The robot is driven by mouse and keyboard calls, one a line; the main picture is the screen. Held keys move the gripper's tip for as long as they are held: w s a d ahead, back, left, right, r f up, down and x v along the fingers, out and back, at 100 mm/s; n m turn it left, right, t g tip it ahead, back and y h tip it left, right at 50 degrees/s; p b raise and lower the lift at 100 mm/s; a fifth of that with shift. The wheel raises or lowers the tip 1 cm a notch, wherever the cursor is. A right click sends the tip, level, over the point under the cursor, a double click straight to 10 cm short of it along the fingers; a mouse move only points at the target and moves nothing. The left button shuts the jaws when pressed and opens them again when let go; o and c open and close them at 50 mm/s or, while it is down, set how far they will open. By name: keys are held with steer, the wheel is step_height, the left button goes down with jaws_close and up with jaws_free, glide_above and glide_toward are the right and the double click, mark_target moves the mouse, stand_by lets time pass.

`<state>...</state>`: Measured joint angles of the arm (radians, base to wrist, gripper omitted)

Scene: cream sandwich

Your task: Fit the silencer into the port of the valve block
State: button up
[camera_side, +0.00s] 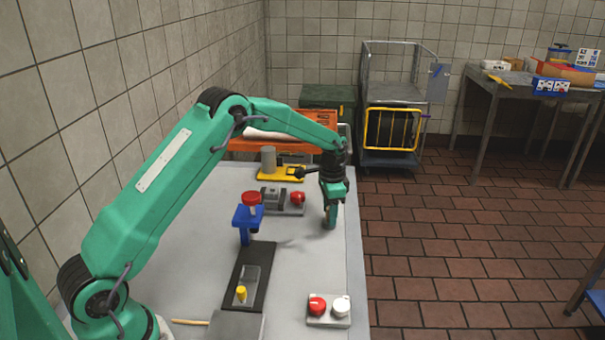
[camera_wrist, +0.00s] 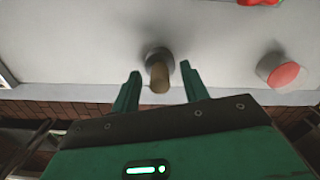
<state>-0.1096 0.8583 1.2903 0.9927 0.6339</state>
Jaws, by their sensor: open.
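My gripper (camera_side: 331,222) points down, low over the right part of the grey table. In the wrist view its two green fingers (camera_wrist: 162,79) are apart. Between them shows a short tan cylinder with a grey collar, which looks like the silencer (camera_wrist: 159,77). I see a gap on both sides of it. In the side view my fingers hide it. A grey block (camera_side: 271,195) on a grey base, beside a red knob, stands left of and beyond my gripper. It may be the valve block, and I cannot make out its port.
A blue stand with a red top (camera_side: 247,215) is left of my gripper. A black plate (camera_side: 261,298) and a red-and-white button box (camera_side: 329,322) lie nearer. A yellow fixture (camera_side: 282,174) stands farther back. The table is clear around my gripper, near its right edge.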

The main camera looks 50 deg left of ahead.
steer(key=shift+c, duration=0.3)
jaws_close()
stand_by(0.4)
steer(key=shift+r, duration=0.45)
step_height(320, 180, up, 3)
steer(key=shift+r, duration=0.2)
steer(key=s+d+r, duration=0.5)
steer(key=d+r, duration=0.1)
steer(key=d, duration=0.4)
steer(key=shift+d+r, duration=0.3)
